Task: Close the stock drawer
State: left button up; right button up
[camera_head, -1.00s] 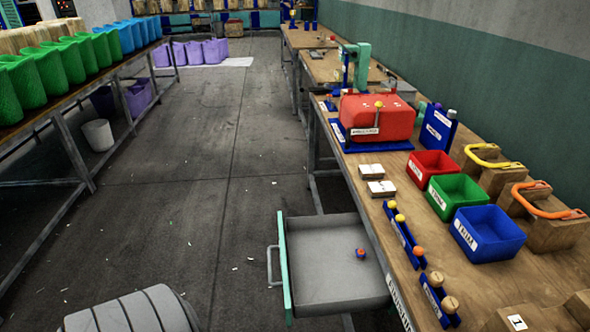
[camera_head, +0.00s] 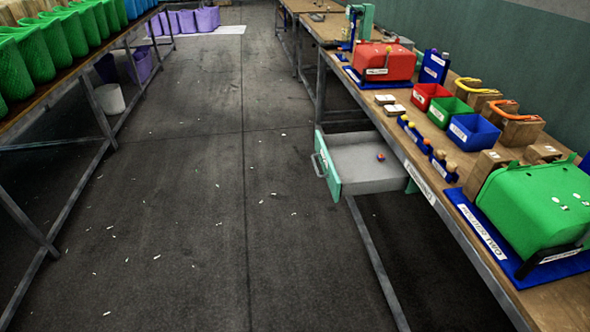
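The stock drawer (camera_head: 363,152) is a grey tray with a green front panel (camera_head: 328,166) and a grey handle (camera_head: 319,164). It is pulled out to the left from under the workbench (camera_head: 402,133). A small orange and blue piece (camera_head: 381,156) lies in it. Neither of my grippers is in view, so their state and distance from the drawer are hidden.
On the bench stand a red press (camera_head: 385,62), a green press (camera_head: 535,205), and red (camera_head: 430,95), green (camera_head: 448,111) and blue (camera_head: 473,132) bins. A shelf with green baskets (camera_head: 30,55) runs along the left. The aisle floor (camera_head: 200,200) is open, with small white scraps.

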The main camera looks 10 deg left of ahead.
aim_at(350, 165)
jog(key=u, duration=0.65)
jog(key=i, duration=1.5)
jog(key=z, duration=0.7)
jog(key=i, duration=0.3)
jog(key=u, duration=1.2)
jog(key=k, duration=0.85)
jog(key=z, duration=1.55)
jog(key=i, duration=0.5)
